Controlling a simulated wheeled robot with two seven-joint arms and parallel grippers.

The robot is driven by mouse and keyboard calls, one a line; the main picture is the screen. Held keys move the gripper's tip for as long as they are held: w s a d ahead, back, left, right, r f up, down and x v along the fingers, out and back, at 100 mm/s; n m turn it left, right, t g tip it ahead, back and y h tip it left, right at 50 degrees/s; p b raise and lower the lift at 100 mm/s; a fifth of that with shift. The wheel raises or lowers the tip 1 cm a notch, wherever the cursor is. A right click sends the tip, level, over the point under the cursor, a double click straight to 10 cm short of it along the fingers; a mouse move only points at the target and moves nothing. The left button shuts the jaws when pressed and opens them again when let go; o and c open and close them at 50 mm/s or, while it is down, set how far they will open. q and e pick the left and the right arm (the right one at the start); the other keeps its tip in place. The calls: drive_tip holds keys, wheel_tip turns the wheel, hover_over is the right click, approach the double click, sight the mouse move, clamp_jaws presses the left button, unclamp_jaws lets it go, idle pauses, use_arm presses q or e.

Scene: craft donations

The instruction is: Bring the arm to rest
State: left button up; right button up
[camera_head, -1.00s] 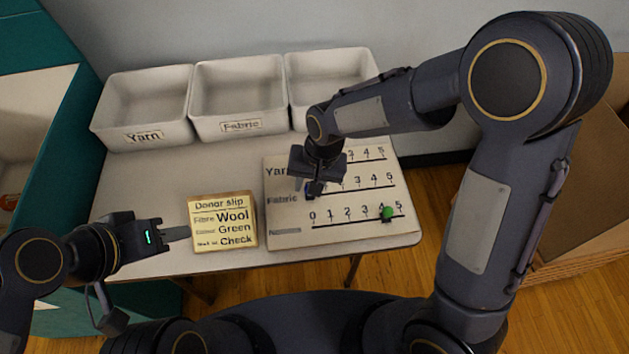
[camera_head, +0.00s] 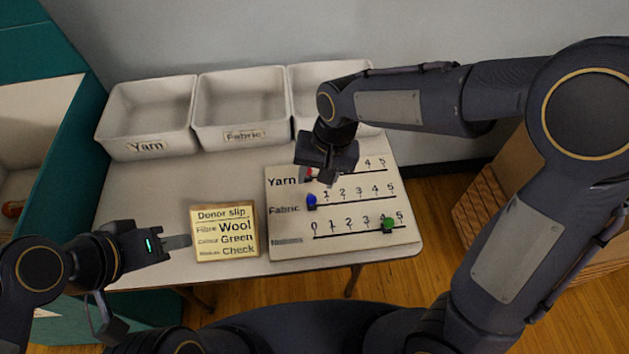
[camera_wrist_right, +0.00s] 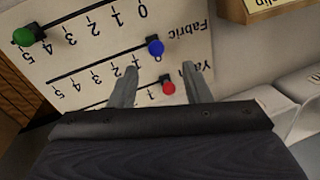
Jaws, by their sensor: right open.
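My right gripper (camera_head: 326,180) is open and empty above the tally board (camera_head: 345,243), over its Yarn row. In the right wrist view its two fingers (camera_wrist_right: 160,72) stand apart, with the red knob (camera_wrist_right: 168,88) and blue knob (camera_wrist_right: 155,47) seen beyond them. The red knob (camera_head: 309,174) is partly hidden in the head view. The blue knob (camera_head: 311,201) is at the left end of the Fabric row. The green knob (camera_head: 389,223) is near 4 on the bottom row. My left gripper (camera_head: 178,243) is beside the donor slip (camera_head: 225,232); its finger gap is unclear.
Three white bins stand along the table's back: the Yarn bin (camera_head: 147,148), the Fabric bin (camera_head: 240,136) and a third (camera_head: 332,68) partly behind my right arm. A teal cabinet (camera_head: 62,165) is at left. A brown box (camera_head: 490,205) is at right, off the table.

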drive_tip(key=shift+r, duration=0.1)
idle(0.4)
drive_tip(key=s+d+r+t+y+p, duration=0.2)
drive_tip(key=s+d+r, duration=0.3)
drive_tip(key=d+r, duration=0.35)
drive_tip(key=s+d+r+t+p, duration=0.2)
drive_tip(key=s+d+t, duration=0.1)
drive_tip(key=s+d, duration=0.4)
drive_tip(key=s, duration=0.3)
drive_tip(key=shift+s+d+r, duration=0.2)
drive_tip(key=shift+s, duration=0.2)
